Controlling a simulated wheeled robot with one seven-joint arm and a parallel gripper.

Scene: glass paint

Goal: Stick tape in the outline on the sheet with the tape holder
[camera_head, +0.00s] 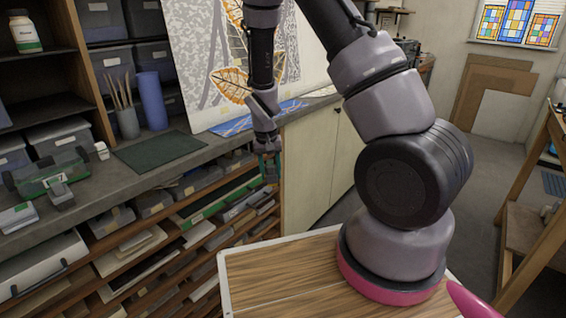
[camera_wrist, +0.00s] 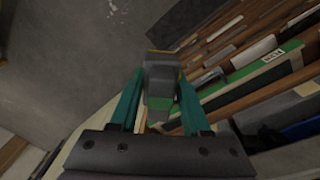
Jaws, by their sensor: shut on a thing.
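My gripper (camera_head: 269,168) hangs fingers down in front of the counter, above the open floor beside the drawers. In the wrist view its teal fingers (camera_wrist: 161,76) are shut on a grey block (camera_wrist: 162,68), which looks like the tape holder; a little green shows at its lower end. In the head view the held thing is mostly hidden by the fingers. A large white sheet (camera_head: 205,75) with grey patterns and orange leaf outlines stands upright at the back of the counter. It is well above my gripper, which is apart from it.
The grey counter (camera_head: 100,180) carries a green mat (camera_head: 160,150), a blue roll (camera_head: 151,100), a brush pot (camera_head: 127,122) and a blue patterned sheet (camera_head: 245,122). Below are shelves (camera_head: 170,255) of glass sheets. A wooden easel (camera_head: 540,200) stands at right.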

